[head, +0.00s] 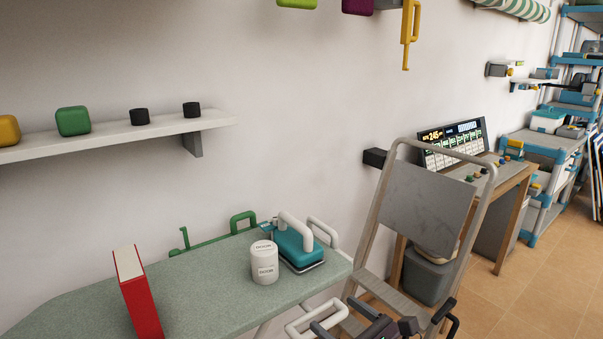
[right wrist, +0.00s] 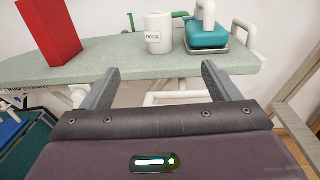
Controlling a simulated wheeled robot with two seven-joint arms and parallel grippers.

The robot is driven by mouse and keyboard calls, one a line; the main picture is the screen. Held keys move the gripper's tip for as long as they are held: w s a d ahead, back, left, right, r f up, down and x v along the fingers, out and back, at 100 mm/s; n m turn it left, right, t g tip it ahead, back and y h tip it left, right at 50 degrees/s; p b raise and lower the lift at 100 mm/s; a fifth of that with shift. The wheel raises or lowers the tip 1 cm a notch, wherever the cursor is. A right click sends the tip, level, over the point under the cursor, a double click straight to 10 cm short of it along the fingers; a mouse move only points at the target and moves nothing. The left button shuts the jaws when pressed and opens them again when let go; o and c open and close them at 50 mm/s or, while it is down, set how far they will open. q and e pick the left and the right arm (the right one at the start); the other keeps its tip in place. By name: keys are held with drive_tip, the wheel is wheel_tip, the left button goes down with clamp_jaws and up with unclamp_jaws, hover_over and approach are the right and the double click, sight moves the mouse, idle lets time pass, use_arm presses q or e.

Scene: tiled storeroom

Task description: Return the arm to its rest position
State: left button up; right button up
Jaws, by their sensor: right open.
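My right gripper (head: 380,318) shows at the bottom edge of the head view, right of centre, partly cut off by the frame. In the right wrist view my right gripper (right wrist: 160,84) is open, with its two grey fingers apart and nothing between them. It is in front of the near edge of the grey-green ironing board (head: 205,285), apart from the things on it. My left gripper and left arm are not in view.
On the board stand a red book-like box (head: 140,300), a white labelled canister (head: 264,262) and a teal iron (head: 297,248). A grey-framed folding chair (head: 425,200) stands to the right. A wall shelf (head: 120,137) holds small blocks. Tiled floor (head: 545,285) is clear at right.

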drive_tip(key=d+f+m+g+h+p, duration=0.1)
drive_tip(key=d+f+m+h, duration=0.2)
drive_tip(key=d+f+m, duration=0.35)
drive_tip(key=w+d+f+m+h+p, duration=0.1)
drive_tip(key=d+f+m+h, duration=0.2)
drive_tip(key=f+m, duration=0.6)
drive_tip(key=d+f+m+g+h+p, duration=0.15)
drive_tip(key=d+f+m, duration=0.25)
drive_tip(key=f, duration=0.6)
drive_tip(key=s+d+f+m+g+h+p, duration=0.1)
drive_tip(key=s+d+f+m+g+h, duration=0.15)
drive_tip(key=s+f+m, duration=0.65)
drive_tip(key=s+d+f+m+g+h+p, duration=0.25)
drive_tip(key=s+f+m, duration=0.25)
drive_tip(key=s+f, duration=0.85)
use_arm(q)
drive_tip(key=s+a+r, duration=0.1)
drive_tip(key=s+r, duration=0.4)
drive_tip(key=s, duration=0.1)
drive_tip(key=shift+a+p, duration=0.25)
drive_tip(key=shift+p, duration=0.05)
use_arm(e)
drive_tip(key=s+a+f+m+g, duration=0.1)
drive_tip(key=s+m, duration=0.3)
drive_tip(key=s, duration=0.7)
drive_tip(key=s+a+f+m+g, duration=0.2)
drive_tip(key=s+f+m+g, duration=0.2)
drive_tip(key=s, duration=0.7)
drive_tip(key=shift+a+f+y, duration=0.25)
drive_tip(key=shift+y, duration=0.2)
